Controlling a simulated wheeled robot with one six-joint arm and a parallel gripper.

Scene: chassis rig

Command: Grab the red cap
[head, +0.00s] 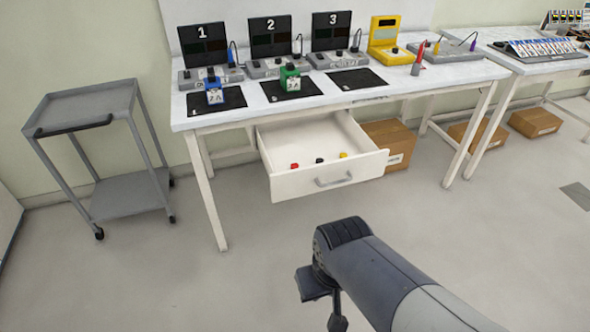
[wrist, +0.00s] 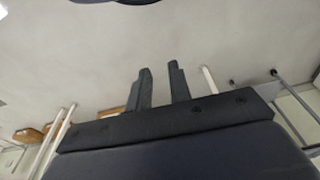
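The red cap (head: 294,166) lies in the open white drawer (head: 328,187), at the left of its front part. It is the leftmost of three small caps there. My gripper shows in the wrist view (wrist: 161,76) with its two dark fingers apart and nothing between them. In the head view my dark arm reaches in from the lower right, short of the drawer; the fingers cannot be clearly made out there. The red cap cannot be seen in the wrist view.
A black cap (head: 320,161) and a yellow cap (head: 343,155) lie right of the red one. The drawer hangs under the white table (head: 440,84), with numbered stations on top. A grey cart (head: 85,105) stands left. Cardboard boxes (head: 388,140) sit beneath. The floor before the drawer is clear.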

